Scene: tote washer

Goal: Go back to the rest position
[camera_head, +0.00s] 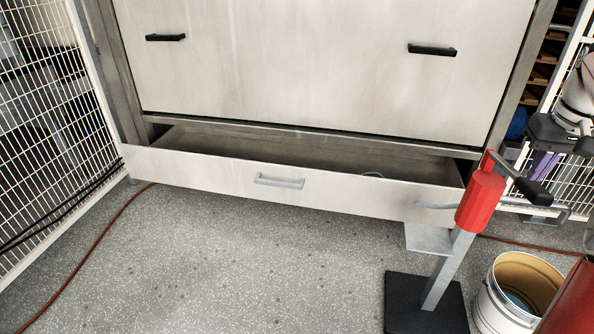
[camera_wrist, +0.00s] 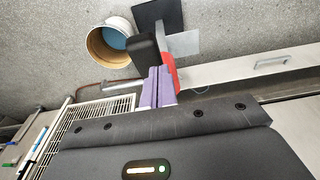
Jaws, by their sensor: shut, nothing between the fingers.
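My gripper (camera_head: 543,165) is at the right edge of the head view, with its purple fingers pointing down. In the wrist view the purple fingers (camera_wrist: 158,86) lie side by side, shut with nothing between them. The fingers are near a black grip (camera_head: 533,192) on the lever of a red-headed post (camera_head: 481,200). In the wrist view the black grip (camera_wrist: 143,50) and the red head (camera_wrist: 169,70) show just beyond the fingertips. I cannot tell whether they touch.
The washer's low drawer (camera_head: 215,171) is pulled open, below a large closed panel (camera_head: 300,75) with two black handles. A bucket (camera_head: 515,292) stands right of the post's black base (camera_head: 425,303). White mesh fencing (camera_head: 55,110) stands at left. The floor before the drawer is mostly clear.

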